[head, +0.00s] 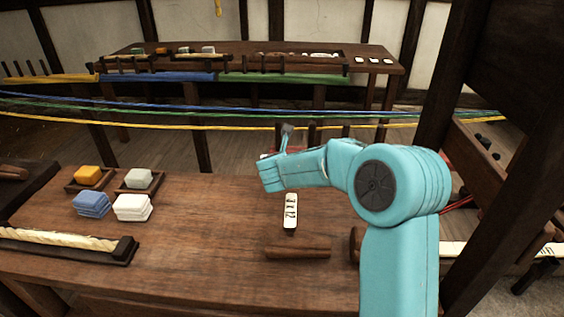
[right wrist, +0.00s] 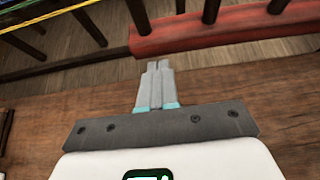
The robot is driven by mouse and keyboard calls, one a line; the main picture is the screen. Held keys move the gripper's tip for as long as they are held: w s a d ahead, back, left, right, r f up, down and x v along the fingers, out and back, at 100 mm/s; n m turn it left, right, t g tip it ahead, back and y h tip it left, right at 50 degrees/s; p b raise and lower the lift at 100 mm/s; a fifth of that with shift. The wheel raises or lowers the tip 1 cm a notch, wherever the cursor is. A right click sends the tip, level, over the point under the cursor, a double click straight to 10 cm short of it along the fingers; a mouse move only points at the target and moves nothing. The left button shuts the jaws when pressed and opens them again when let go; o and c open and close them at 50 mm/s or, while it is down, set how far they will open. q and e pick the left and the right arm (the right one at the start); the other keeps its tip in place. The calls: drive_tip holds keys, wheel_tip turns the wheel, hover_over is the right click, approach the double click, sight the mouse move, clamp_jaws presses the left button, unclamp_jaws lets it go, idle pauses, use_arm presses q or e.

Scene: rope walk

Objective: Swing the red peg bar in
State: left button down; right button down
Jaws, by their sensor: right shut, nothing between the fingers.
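The red peg bar (right wrist: 235,28) shows in the right wrist view at the top right, with dark pegs standing from it. Its left end is close to my right gripper's fingertips; I cannot tell whether they touch. My right gripper (right wrist: 158,66) is shut with nothing between its fingers. In the head view my right gripper (head: 287,132) is at the far edge of the near table, and my arm hides most of the bar there. Only small bits of red show around the arm. My left gripper is not in view.
The near wooden table (head: 215,215) holds a blue stack (head: 91,205), a white stack (head: 133,208), a white tag (head: 290,211) and a wooden roller (head: 298,247). Yellow, blue and green ropes (head: 210,126) stretch behind it. A dark post (head: 460,80) stands at right.

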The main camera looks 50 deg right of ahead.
drive_tip(key=x, duration=0.6)
drive_tip(key=shift+r, duration=0.1)
